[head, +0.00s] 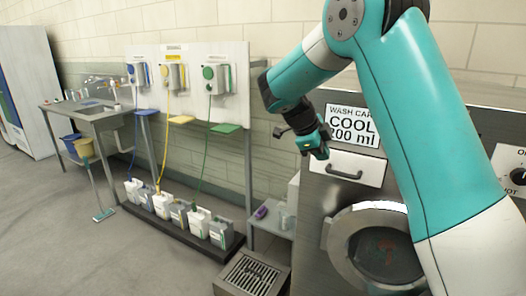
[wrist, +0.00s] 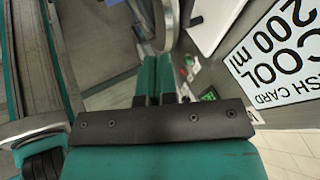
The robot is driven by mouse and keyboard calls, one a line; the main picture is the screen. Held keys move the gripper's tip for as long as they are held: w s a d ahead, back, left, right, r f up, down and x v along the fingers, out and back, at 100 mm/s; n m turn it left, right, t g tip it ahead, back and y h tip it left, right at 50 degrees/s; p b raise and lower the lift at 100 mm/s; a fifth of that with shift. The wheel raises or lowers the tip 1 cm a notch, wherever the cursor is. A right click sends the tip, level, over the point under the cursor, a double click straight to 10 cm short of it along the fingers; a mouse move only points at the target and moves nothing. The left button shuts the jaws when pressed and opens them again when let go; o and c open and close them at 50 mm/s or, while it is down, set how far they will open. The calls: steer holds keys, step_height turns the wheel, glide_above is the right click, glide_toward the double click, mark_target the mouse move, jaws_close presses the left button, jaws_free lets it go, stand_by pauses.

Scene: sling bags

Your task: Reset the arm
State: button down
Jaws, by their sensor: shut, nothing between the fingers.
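My arm, teal and white, reaches up and across the right half of the head view. My gripper (head: 318,148) hangs at its end in front of the washing machine (head: 455,130), close to the wash card sign (head: 352,124). In the wrist view my gripper (wrist: 155,75) shows with its two teal fingers side by side, shut with nothing between them. The sign (wrist: 275,50) also shows in the wrist view, at the right and turned on its side.
The machine has a drawer handle (head: 344,173) and a round door (head: 372,250). A small side table (head: 268,222) holds a purple item (head: 261,212). Several jugs (head: 199,222) stand on a low rack below a dispenser board (head: 225,75). A sink bench (head: 92,108) is at the left.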

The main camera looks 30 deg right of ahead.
steer(key=s+a+r+n+t+y, duration=0.1)
steer(key=s+a+n+y, duration=0.25)
steer(key=a+n, duration=0.55)
steer(key=s+a+r+n+t+y, duration=0.15)
steer(key=s+a+n, duration=0.25)
steer(key=a+n, duration=0.45)
steer(key=s+a+n+y, duration=0.3)
steer(key=s+a+n, duration=0.4)
steer(key=s+n, duration=0.2)
steer(key=s+a+n+g+y, duration=0.1)
steer(key=s+a+n+y, duration=0.1)
steer(key=s+a+n, duration=0.5)
steer(key=shift+s+n+y, duration=0.4)
steer(key=shift+s+n, duration=0.75)
steer(key=shift+s, duration=0.1)
steer(key=shift+d+g, duration=0.1)
steer(key=shift+g, duration=0.15)
